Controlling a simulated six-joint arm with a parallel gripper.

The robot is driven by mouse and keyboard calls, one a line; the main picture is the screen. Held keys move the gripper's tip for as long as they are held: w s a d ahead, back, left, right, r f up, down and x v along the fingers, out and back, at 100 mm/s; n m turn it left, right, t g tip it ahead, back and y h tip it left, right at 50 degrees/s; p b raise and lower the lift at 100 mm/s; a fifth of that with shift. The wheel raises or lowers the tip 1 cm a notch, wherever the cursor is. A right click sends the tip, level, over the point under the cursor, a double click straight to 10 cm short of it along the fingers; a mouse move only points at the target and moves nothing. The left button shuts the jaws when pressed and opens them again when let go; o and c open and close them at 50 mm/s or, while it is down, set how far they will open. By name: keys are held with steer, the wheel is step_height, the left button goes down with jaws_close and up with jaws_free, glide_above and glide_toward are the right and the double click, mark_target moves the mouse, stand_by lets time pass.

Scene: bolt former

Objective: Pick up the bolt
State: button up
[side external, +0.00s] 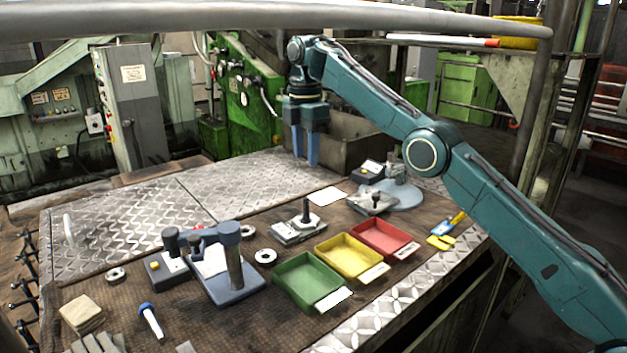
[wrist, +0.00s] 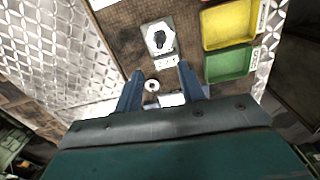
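I cannot tell for certain which piece is the bolt. A dark upright piece with a wide foot (side external: 306,211) stands on a small grey block (side external: 298,232) in the middle of the mat; it also shows ahead of my fingertips in the wrist view (wrist: 160,39). A similar dark piece (side external: 376,200) stands on a plate farther back. A blue-headed piece with a pale shaft (side external: 151,320) lies at the front left. My gripper (side external: 305,163) hangs pointing down, well above the bench. Its blue fingers are apart and empty, as the wrist view (wrist: 160,70) shows.
Green (side external: 308,281), yellow (side external: 348,257) and red (side external: 383,238) trays line the right side of the mat. A blue press-like fixture (side external: 235,265) stands left of them, with ring washers (side external: 265,257) nearby. The patterned metal plate (side external: 130,230) at the back left is mostly clear.

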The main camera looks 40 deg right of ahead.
mark_target(306, 198)
steer(key=shift+f, duration=0.3)
steer(key=shift+f, duration=3.85)
steer(key=shift+f, duration=2.75)
jaws_close()
